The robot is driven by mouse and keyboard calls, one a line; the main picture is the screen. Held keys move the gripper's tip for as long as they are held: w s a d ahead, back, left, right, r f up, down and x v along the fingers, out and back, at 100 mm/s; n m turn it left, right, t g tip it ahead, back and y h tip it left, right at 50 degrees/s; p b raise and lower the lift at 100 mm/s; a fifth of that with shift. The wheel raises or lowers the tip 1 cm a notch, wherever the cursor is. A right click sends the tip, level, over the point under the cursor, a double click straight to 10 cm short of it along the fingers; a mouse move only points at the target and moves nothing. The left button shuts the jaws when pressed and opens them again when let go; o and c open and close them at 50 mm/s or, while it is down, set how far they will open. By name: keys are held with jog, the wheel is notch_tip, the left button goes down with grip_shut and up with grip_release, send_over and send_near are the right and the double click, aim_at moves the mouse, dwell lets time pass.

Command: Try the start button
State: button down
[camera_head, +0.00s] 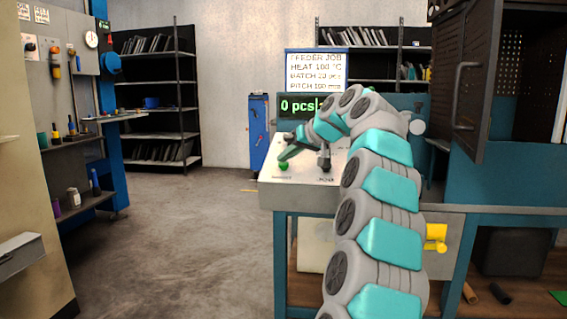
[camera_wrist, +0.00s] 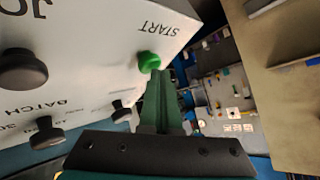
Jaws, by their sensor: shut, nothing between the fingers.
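The green start button (camera_head: 284,166) stands out on the near left corner of the white control panel (camera_head: 283,186). In the wrist view the round green button (camera_wrist: 149,61) sits beside the word START. My gripper (camera_head: 287,156) is shut and empty, its fingertips just above the button in the head view. In the wrist view the closed fingers (camera_wrist: 158,78) end right at the button. I cannot tell whether they touch it. A display (camera_head: 298,106) behind the panel reads "0 pcs" in green, its right part hidden by my arm.
Dark knobs (camera_wrist: 24,69) labelled JOG and BATCH stick out of the panel near my gripper. An open dark cabinet door (camera_head: 467,90) stands at the right. The floor (camera_head: 180,240) at left is clear.

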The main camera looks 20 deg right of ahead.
jog(key=shift+s+a+r+p, duration=0.2)
jog(key=shift+r+p, duration=0.1)
jog(key=shift+r, duration=0.35)
jog(key=r+p, duration=0.2)
jog(key=r, duration=0.1)
jog(key=s+r+p, duration=0.1)
jog(key=shift+s+a+r, duration=0.1)
jog(key=shift+a+r, duration=0.25)
jog(key=shift+r, duration=0.05)
jog(key=shift+a, duration=0.1)
dwell(0.5)
jog(key=s+a+f+n+g, duration=0.1)
jog(key=s+a+f+g, duration=0.2)
jog(key=s+a+f, duration=0.55)
jog(key=s+a+f+n+g, duration=0.1)
jog(key=s+a+f+g, duration=0.2)
jog(key=s+a+f, duration=0.55)
jog(key=s+a+f+g+h, duration=0.1)
jog(key=s+f+g, duration=0.1)
jog(key=s+f, duration=0.4)
jog(key=s+a+f+g+h, duration=0.1)
jog(key=s+f, duration=0.5)
jog(key=s, duration=1)
jog(key=s+a+f+g+h, duration=0.1)
jog(key=s+f+g, duration=0.2)
jog(key=s+f, duration=0.3)
jog(key=s, duration=0.5)
jog(key=shift+s+a+m+h, duration=0.2)
jog(key=shift+m+h, duration=0.1)
jog(key=shift+m, duration=0.1)
